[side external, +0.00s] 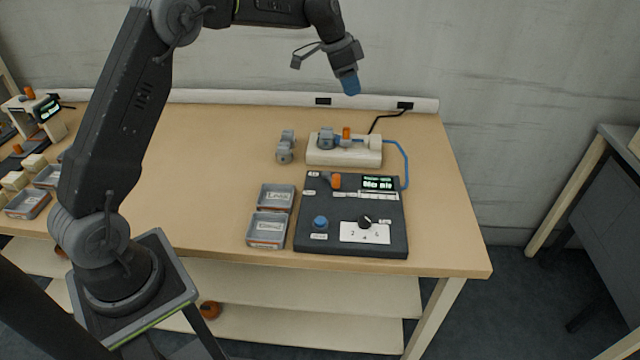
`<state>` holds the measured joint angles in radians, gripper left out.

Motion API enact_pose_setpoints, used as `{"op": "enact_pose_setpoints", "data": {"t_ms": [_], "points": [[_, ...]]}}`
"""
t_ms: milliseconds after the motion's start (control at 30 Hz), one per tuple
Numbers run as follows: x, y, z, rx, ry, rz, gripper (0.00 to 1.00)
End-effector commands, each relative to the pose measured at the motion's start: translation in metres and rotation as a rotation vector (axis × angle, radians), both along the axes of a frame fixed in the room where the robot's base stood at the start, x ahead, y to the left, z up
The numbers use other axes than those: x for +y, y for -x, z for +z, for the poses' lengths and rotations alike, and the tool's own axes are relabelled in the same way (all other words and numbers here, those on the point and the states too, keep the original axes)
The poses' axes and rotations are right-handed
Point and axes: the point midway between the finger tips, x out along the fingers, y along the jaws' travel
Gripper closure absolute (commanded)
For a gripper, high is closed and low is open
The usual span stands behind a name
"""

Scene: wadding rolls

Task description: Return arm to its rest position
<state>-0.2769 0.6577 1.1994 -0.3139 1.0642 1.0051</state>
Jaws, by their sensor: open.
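My gripper (349,84) is raised above the back of the wooden table (190,150), in front of the grey wall, at the upper middle of the side external view. Its tip is blue and points down. It is clear of everything on the table, and no thing shows in it. The gap between its fingers is too small to make out from here.
Below stand a dark control panel (355,212) with a display and knobs, a cream device (344,151) with a blue tube, a grey part (286,146) and two labelled trays (276,197) (267,230). Another device (38,112) and pale blocks (34,163) are far left. The table's middle left is clear.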

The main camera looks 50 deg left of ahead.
Motion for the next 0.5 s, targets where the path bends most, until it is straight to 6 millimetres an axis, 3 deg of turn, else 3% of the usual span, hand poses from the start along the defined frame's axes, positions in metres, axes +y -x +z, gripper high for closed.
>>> {"op": "enact_pose_setpoints", "data": {"t_ms": [33, 200, 333, 500], "points": [[-0.012, 0.017, 0.021, -0.005, -0.006, 0.028, 0.55], [-0.046, 0.078, 0.066, -0.009, -0.015, 0.138, 0.55], [-0.068, 0.131, 0.088, -0.019, -0.018, 0.225, 0.55], [-0.091, 0.205, 0.1, -0.043, -0.014, 0.334, 0.55]]}}
